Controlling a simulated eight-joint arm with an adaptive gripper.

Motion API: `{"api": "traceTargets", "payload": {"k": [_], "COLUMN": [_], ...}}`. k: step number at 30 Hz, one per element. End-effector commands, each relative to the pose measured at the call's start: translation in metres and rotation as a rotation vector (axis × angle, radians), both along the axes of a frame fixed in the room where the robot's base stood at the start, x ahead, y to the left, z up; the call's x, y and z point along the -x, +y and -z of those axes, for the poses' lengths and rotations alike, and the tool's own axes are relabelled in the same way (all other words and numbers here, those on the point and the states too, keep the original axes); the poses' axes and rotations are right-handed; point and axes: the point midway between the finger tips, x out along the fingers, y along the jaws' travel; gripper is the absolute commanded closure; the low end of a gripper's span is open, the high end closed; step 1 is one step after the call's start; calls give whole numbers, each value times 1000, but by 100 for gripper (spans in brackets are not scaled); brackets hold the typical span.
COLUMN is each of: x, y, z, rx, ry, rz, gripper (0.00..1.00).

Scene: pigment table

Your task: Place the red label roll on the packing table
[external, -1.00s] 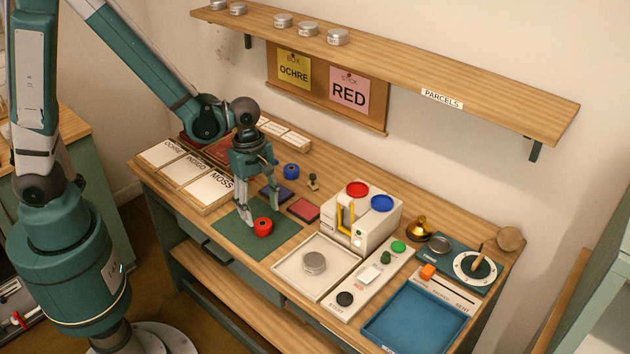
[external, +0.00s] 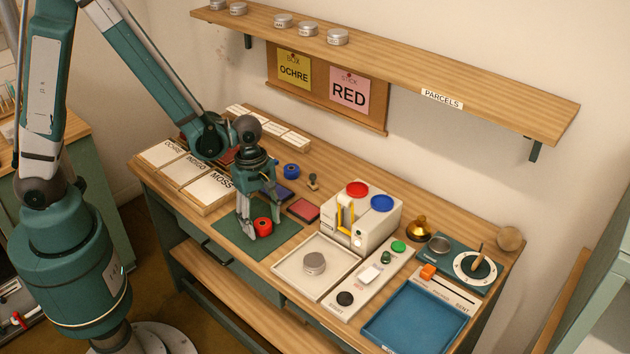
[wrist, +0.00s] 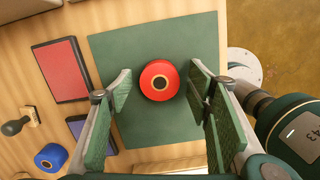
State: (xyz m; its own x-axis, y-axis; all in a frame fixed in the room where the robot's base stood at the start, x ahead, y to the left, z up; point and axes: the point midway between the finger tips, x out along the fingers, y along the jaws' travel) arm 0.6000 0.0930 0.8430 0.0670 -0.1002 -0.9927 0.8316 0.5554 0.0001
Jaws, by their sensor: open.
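The red label roll (external: 263,226) rests on the dark green mat (external: 228,238) on the table (external: 331,178). In the wrist view the roll (wrist: 159,80) shows between and just beyond the two fingers, clear of both. My gripper (external: 259,227) is open and points down over the mat, with its fingers to either side of the roll. It also shows in the wrist view (wrist: 158,85), with a gap left and right of the roll.
A blue roll (external: 291,171), a stamp (external: 313,182) and a red pad (external: 303,209) lie behind the mat. Labelled boxes (external: 207,187) stand at left. A white machine (external: 362,222), a pale tray (external: 300,275) and a blue tray (external: 415,318) are at right.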

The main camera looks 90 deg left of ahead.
Motion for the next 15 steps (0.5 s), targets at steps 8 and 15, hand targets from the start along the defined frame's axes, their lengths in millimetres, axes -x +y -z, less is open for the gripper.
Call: {"api": "traceTargets", "payload": {"k": [8,15], "x": [0,0], "y": [0,0], "z": [0,0], "rx": [0,0], "ry": [0,0], "rz": [0,0], "gripper": [50,74]}}
